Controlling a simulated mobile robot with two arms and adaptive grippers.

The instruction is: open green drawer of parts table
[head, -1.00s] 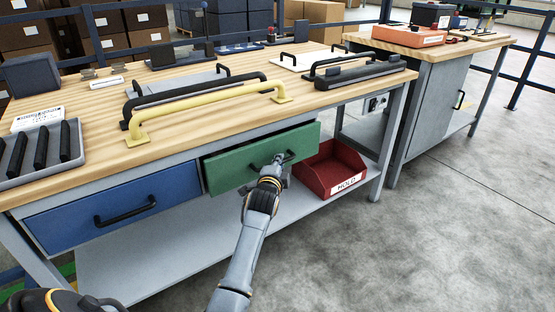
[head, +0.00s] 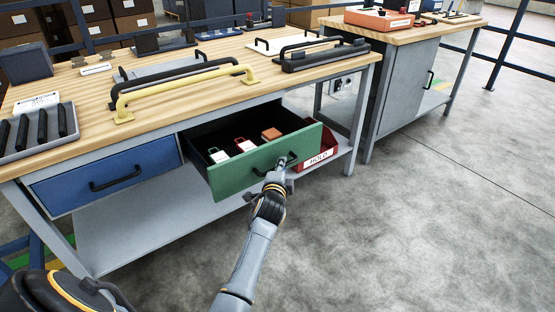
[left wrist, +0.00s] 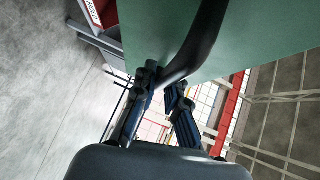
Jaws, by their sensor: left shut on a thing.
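The green drawer (head: 240,178) of the parts table (head: 200,85) stands pulled out, with its inside showing. It holds a white-and-green item (head: 218,155), a white-and-red item (head: 244,146) and an orange item (head: 271,134). My left gripper (head: 281,166) is shut on the drawer's black handle (head: 292,157). In the left wrist view the fingers (left wrist: 165,92) meet at the dark handle (left wrist: 197,45), in front of the green drawer face (left wrist: 150,25). My right gripper is not in view.
A blue drawer (head: 110,180) to the left is shut. A red bin marked HOLD (head: 320,159) sits on the lower shelf, partly hidden by the green drawer. Yellow (head: 185,88) and black handles lie on the tabletop. Floor in front (head: 400,220) is clear.

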